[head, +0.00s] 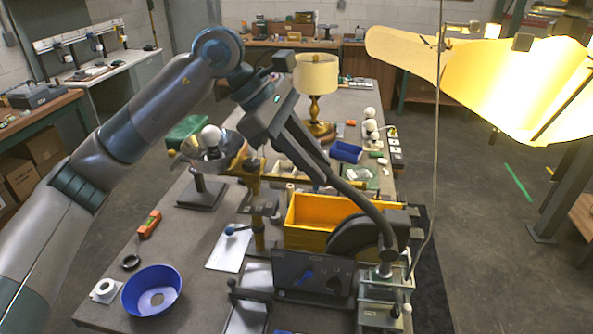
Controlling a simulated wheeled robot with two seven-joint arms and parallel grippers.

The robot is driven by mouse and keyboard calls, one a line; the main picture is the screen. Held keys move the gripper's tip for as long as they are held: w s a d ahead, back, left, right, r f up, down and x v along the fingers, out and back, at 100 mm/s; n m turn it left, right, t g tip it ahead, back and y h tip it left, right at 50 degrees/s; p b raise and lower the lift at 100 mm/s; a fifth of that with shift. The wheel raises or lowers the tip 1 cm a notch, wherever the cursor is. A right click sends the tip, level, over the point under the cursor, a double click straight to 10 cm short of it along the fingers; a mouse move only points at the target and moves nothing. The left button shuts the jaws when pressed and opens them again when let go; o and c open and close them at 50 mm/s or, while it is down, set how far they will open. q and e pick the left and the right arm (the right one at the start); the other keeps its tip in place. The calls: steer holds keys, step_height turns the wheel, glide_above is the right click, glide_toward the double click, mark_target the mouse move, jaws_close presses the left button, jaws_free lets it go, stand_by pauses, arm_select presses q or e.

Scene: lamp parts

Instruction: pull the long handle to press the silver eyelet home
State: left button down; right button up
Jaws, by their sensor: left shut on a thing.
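The long handle (358,196) is a dark grey curved bar that rises up and left from the dark round hub (355,234) of the bench press. My left gripper (312,160) is shut on the upper part of this handle, and its fingers partly hide the grip. The handle stands tilted, its upper end well above the bench. A small silver part (383,270) shows at the press column below the hub; I cannot tell whether it is the eyelet or how far in it sits. My right gripper is not in view.
A yellow bin (322,212) stands behind the press. A brass lamp with a cream shade (316,74) stands at the back of the bench. A blue bowl (151,291) sits at the front left. A lit shade (500,85) hangs at the upper right, and a thin cord hangs near the press.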

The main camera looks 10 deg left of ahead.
arm_select(q)
steer(key=shift+d+r+y, duration=0.8)
steer(key=shift+d+r, duration=0.3)
steer(key=shift+d, duration=0.3)
steer(key=c, duration=1.5)
jaws_free()
steer(key=shift+d, duration=0.15)
steer(key=shift+a+r+b, duration=0.3)
steer(key=shift+a+r, duration=0.2)
steer(key=shift+r, duration=0.05)
steer(key=shift+b+v, duration=2.35)
steer(key=shift+v, duration=5.6)
